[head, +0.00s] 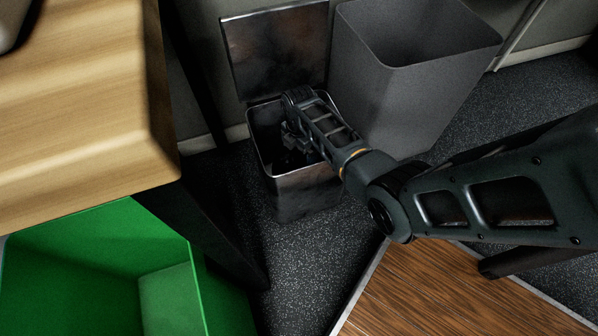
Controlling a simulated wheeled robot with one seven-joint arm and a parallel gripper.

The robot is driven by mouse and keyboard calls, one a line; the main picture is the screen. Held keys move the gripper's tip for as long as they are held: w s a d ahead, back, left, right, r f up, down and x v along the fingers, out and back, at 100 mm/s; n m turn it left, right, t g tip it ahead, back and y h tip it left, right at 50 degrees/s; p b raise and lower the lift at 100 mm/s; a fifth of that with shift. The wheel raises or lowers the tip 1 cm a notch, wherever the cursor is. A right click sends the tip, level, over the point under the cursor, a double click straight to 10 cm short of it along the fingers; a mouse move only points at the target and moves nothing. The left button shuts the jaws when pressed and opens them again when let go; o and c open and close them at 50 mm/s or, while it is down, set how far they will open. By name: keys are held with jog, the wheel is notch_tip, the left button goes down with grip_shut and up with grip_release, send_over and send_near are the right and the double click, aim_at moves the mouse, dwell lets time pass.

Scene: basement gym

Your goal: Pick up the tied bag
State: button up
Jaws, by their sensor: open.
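My gripper (296,143) reaches down into the mouth of a small dark metal bin (305,193), whose lid (276,50) stands open against the wall side. The gripper is open, though its fingertips are dark and hard to make out against the bin's inside. I cannot make out a tied bag in this view. The inside of the bin is dark and partly covered by my gripper and wrist.
A larger grey open bin (415,95) stands right beside the metal bin. A wooden tabletop (85,100) is at the left, with a green open bin (90,245) below it. A wood-patterned board (435,295) lies on the speckled floor at the front.

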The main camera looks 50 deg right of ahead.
jog(key=shift+c, duration=0.2)
grip_shut()
dwell(0.7)
jog(key=shift+s, duration=0.1)
